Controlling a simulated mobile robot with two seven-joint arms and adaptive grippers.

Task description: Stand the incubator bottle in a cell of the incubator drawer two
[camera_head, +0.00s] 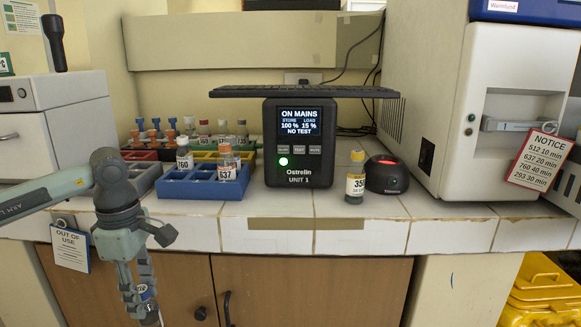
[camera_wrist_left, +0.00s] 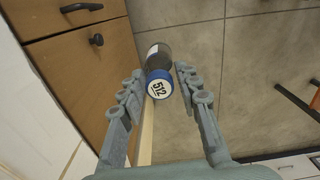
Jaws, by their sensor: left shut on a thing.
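My left gripper (camera_head: 146,300) hangs down in front of the counter's edge, shut on a bottle. In the left wrist view the bottle (camera_wrist_left: 158,56) has a blue cap marked 512 and lies between the fingers (camera_wrist_left: 158,88); its body is dark with a pale label. In the head view only a small part of it (camera_head: 145,292) shows between the fingers. A large white machine (camera_head: 510,70) stands at the right, with a grey handle marked 1 on its front. I cannot make out a drawer two or any cells of it. My right gripper is not in view.
A blue rack (camera_head: 205,187) holds bottles marked 760 and 637, with more racks and bottles behind. A black unit (camera_head: 298,142), a bottle marked 350 (camera_head: 355,184) and a black device (camera_head: 386,176) stand further right. A notice (camera_head: 540,160) hangs from the handle. Cupboard doors (camera_head: 310,275) lie below.

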